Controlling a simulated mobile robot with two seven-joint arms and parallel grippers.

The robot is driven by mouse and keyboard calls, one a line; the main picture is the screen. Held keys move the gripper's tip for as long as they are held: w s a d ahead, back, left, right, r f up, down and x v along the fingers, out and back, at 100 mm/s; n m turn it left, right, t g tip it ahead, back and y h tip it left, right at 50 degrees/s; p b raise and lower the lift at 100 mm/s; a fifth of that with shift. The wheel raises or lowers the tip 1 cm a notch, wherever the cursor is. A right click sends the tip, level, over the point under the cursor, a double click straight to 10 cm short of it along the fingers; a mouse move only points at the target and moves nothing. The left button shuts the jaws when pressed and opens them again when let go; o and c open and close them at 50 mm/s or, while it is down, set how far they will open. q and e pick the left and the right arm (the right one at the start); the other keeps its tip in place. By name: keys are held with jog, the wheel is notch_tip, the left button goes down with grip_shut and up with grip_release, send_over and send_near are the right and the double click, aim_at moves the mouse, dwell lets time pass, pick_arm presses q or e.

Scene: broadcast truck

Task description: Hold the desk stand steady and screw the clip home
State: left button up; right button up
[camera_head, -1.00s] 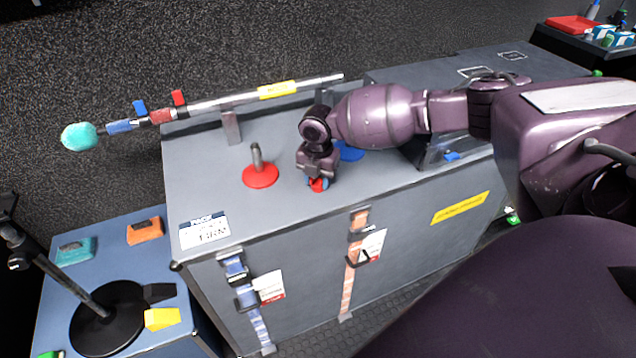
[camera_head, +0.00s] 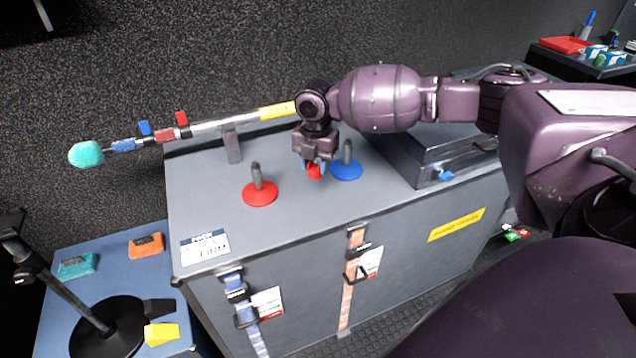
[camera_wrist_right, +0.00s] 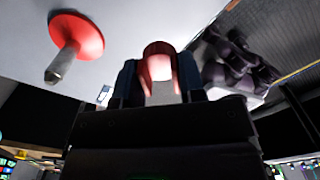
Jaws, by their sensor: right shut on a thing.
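The red desk stand (camera_head: 260,192), a round red base with a short grey post, stands upright on the grey case top. The blue desk stand (camera_head: 346,169), of the same form, stands to its right. My right gripper (camera_head: 315,172) is shut on a small red clip (camera_head: 314,171), above the case between the two stands and apart from both. In the right wrist view the red clip (camera_wrist_right: 159,62) sits between the fingers, partly hidden by them. The red stand (camera_wrist_right: 76,36) also shows there, at upper left. My left gripper is not in view.
A boom pole (camera_head: 215,126) with a teal foam tip lies along the back on supports. A dark metal box (camera_head: 440,160) stands at right on the grey case (camera_head: 215,175). A black round-based stand (camera_head: 108,327) and coloured blocks are on the blue case at lower left.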

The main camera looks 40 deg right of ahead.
aim_at(316, 168)
notch_tip(316, 168, up, 9)
jog(key=p, duration=0.1)
jog(key=shift+f, duration=0.1)
dwell(0.3)
